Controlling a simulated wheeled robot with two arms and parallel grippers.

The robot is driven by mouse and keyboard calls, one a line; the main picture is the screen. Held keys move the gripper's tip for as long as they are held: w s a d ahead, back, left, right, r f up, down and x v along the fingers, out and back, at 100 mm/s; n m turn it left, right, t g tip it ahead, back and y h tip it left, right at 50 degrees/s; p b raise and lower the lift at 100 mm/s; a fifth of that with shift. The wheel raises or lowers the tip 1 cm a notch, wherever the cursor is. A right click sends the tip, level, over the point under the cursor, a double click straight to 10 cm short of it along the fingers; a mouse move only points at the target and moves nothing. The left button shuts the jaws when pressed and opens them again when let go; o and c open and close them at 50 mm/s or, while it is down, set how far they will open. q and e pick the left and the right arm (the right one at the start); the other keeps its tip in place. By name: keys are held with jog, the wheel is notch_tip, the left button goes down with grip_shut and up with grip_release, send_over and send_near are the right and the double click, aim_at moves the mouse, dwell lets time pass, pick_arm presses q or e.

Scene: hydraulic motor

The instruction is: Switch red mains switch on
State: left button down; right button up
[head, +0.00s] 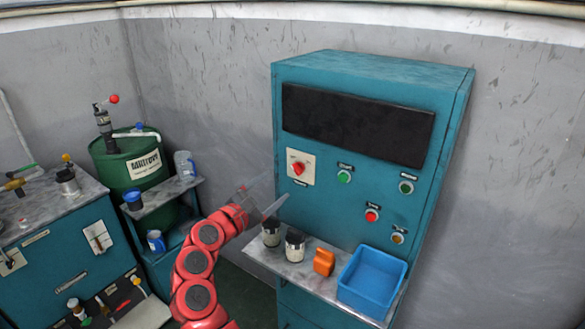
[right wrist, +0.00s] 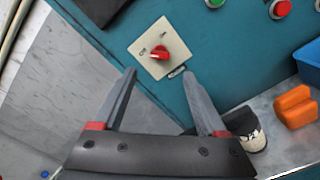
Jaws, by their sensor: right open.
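The red mains switch (head: 298,168) is a rotary knob on a cream square plate at the left of the teal cabinet's front. It also shows in the right wrist view (right wrist: 159,53), just beyond my fingertips, with small markings too blurred to read surely. My right gripper (head: 273,190) is open and empty, below and left of the switch in the head view. In the right wrist view its two fingers (right wrist: 158,73) point toward the plate, apart from the knob. My left gripper is not in view.
Green and red buttons (head: 371,215) sit right of the switch. Below, a shelf (head: 262,256) holds dark-and-white jars (head: 294,246), an orange block (head: 324,262) and a blue bin (head: 372,281). A green drum (head: 126,164) and a workbench (head: 62,240) stand left.

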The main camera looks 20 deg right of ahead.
aim_at(295, 171)
jog(key=p+x, duration=0.1)
jog(key=x, duration=0.8)
jog(key=shift+d+p, duration=0.1)
jog(key=shift+p, duration=0.3)
grip_shut()
